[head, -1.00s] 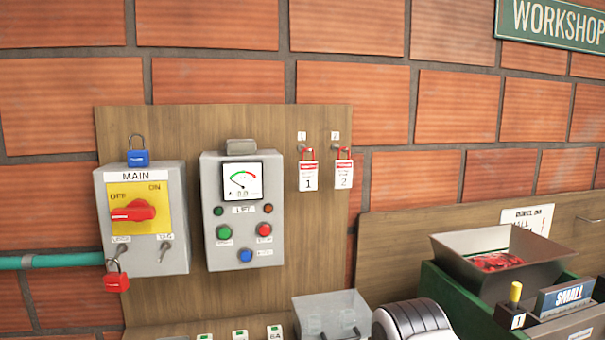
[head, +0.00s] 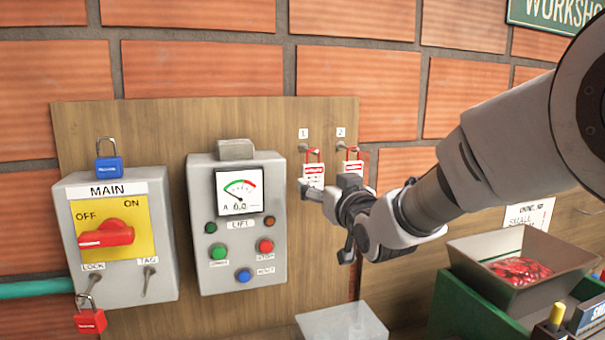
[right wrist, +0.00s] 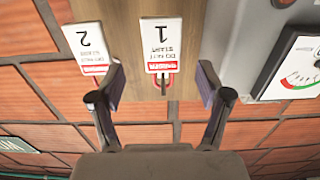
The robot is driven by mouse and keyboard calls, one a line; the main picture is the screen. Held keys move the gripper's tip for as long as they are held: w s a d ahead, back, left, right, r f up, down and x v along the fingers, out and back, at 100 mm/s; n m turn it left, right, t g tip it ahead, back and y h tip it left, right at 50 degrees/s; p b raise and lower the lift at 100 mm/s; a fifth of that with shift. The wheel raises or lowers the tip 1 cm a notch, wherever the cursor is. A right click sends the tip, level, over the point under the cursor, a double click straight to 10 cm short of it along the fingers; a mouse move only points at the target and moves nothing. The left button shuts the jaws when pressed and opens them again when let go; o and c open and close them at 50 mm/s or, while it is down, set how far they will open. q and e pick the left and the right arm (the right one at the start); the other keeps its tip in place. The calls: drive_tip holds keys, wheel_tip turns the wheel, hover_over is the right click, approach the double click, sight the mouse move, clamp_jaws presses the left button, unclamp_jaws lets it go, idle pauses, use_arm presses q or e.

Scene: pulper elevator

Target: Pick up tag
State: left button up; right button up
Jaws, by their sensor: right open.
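Two white and red tags with red loops hang from hooks marked 1 and 2 on the wooden board. Tag 1 (head: 314,174) is at left and tag 2 (head: 354,167) at right, partly covered by my gripper. My right gripper (head: 328,186) is open and empty in front of tag 1. In the upside-down right wrist view, tag 1 (right wrist: 162,40) shows between the open fingers (right wrist: 160,82), beyond their tips. Tag 2 (right wrist: 86,45) shows outside the left finger there. I cannot tell the exact gap to tag 1. My left gripper is out of view.
The LIFT panel (head: 275,225) stands out from the board left of the tags. The MAIN switch box (head: 160,230) has a blue padlock (head: 109,167) on top and a red padlock (head: 90,320) below. A grey hopper (head: 480,260) stands at lower right.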

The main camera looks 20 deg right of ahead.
sight(313, 178)
drive_tip(key=w+p, duration=0.2)
drive_tip(key=r+p, duration=0.1)
drive_tip(key=shift+w+a+r, duration=0.1)
drive_tip(key=shift+w+a, duration=0.25)
drive_tip(key=shift+w, duration=0.05)
drive_tip(key=w, duration=0.1)
drive_tip(key=w+f+p, duration=0.1)
drive_tip(key=w, duration=0.1)
drive_tip(key=shift+w+d, duration=0.15)
drive_tip(key=shift+w+f, duration=0.2)
drive_tip(key=shift+w, duration=0.1)
drive_tip(key=shift+s+r, duration=0.1)
drive_tip(key=shift+s, duration=0.15)
drive_tip(key=shift+c, duration=0.7)
drive_tip(key=shift+s+r, duration=0.1)
drive_tip(key=shift+s, duration=0.1)
drive_tip(key=c, duration=1)
drive_tip(key=shift+o, duration=0.2)
drive_tip(key=shift+w, duration=0.15)
